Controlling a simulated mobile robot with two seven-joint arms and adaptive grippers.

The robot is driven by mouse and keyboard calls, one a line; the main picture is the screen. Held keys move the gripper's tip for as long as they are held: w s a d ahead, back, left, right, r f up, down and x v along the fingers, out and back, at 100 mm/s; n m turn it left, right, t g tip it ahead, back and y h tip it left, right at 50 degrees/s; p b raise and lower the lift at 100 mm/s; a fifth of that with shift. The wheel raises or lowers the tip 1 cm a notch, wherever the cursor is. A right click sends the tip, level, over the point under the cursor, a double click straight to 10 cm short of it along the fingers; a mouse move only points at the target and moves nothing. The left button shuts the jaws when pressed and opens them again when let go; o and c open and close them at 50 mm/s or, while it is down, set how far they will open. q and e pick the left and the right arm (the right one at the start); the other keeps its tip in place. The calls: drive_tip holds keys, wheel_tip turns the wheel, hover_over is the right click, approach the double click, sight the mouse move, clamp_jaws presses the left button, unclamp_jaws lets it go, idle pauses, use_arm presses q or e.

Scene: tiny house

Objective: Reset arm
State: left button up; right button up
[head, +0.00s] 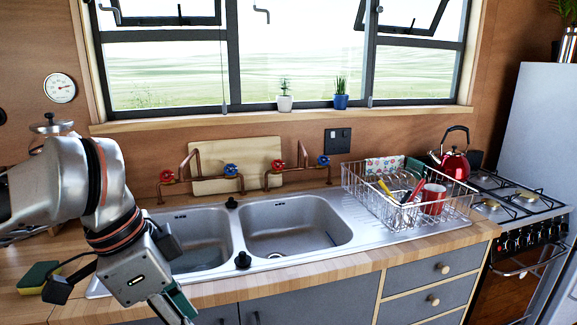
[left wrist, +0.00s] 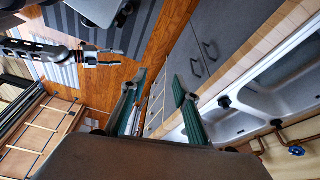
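My left arm comes in from the left in the head view, bent over the counter's front left beside the sink. My left gripper (head: 172,304) points down at the bottom edge, in front of the left basin, with its tips cut off there. In the left wrist view its two green-padded fingers (left wrist: 158,80) are spread apart with nothing between them. My right gripper (left wrist: 112,57) shows small at the upper left of the left wrist view, above the wooden floor. Its fingers look parted and empty. It is outside the head view.
A double sink (head: 290,226) is set in the wooden counter (head: 280,287). A yellow-green sponge (head: 37,277) lies left of my left gripper. A wire dish rack (head: 376,205) holds a red mug (head: 433,198). A red kettle (head: 454,163) stands on the stove (head: 520,205).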

use_arm(q)
drive_tip(key=w+d+f+n+t+h, duration=0.1)
drive_tip(key=w+d+f+h, duration=0.2)
drive_tip(key=d+f, duration=0.3)
drive_tip(key=w+d+f+n+h, duration=0.1)
drive_tip(key=w+d+f+h, duration=0.25)
drive_tip(key=d, duration=0.35)
drive_tip(key=w+f+n+t, duration=0.4)
drive_tip(key=f, duration=0.5)
drive_tip(key=a+f+n+t, duration=0.25)
drive_tip(key=a+f, duration=0.25)
drive_tip(key=f, duration=0.4)
drive_tip(key=s+a+f+t+y, duration=0.1)
drive_tip(key=s+a+f+y, duration=0.6)
drive_tip(key=s+a+f, duration=0.6)
drive_tip(key=s+f, duration=0.3)
drive_tip(key=shift+s+f+t, duration=0.2)
drive_tip(key=shift+f+t, duration=0.1)
drive_tip(key=shift+t, duration=0.05)
